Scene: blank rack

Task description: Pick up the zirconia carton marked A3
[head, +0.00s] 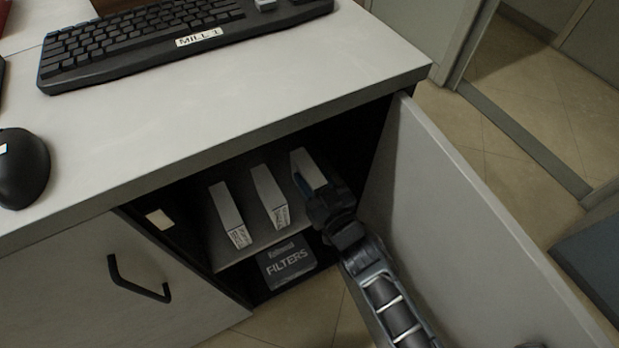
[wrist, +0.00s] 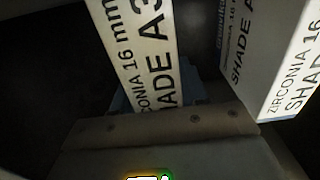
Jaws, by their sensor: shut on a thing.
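The zirconia carton marked A3 (wrist: 140,50) is a slim white box with black print. It stands between the bluish fingers of my gripper (wrist: 160,92) in the wrist view. In the head view it is the rightmost of three white cartons (head: 308,168) inside the open cabinet, and my gripper (head: 315,190) is shut on its near end. My gripper hides the carton's lower front in the head view. I cannot tell whether it touches the shelf.
Two similar cartons (head: 270,195) (head: 230,213) stand to its left on the shelf (head: 255,247); one in the wrist view (wrist: 245,60) shows a shade label. A dark filters box (head: 287,263) sits below. The open door (head: 440,210) is close on my arm's right; the countertop (head: 220,95) overhangs above.

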